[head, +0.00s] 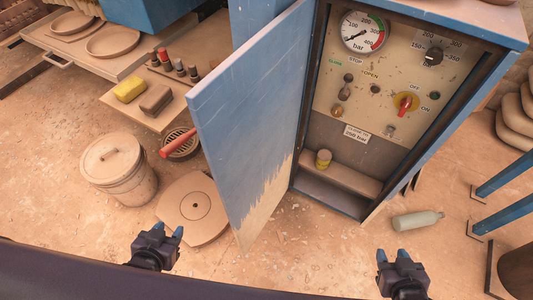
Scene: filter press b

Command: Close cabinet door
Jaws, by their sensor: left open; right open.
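The blue cabinet door (245,110) stands wide open, swung out toward me from its hinge on the left side of the cabinet (455,125). Its lower edge is worn to bare tan. The cabinet interior shows a control panel with a pressure gauge, knobs and a red switch. My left gripper (168,231) is open and empty, low in the view to the left of the door's bottom corner. My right gripper (405,255) is open and empty, low in the view in front of the cabinet's right side. Neither gripper touches the door.
A lidded bucket (118,170) and a round-marked flat plate (194,207) are on the floor left of the door. A low board (150,118) holds a yellow sponge and a brown block. A bottle (417,221) lies right of the cabinet, near blue legs (505,178). Floor before the cabinet looks clear.

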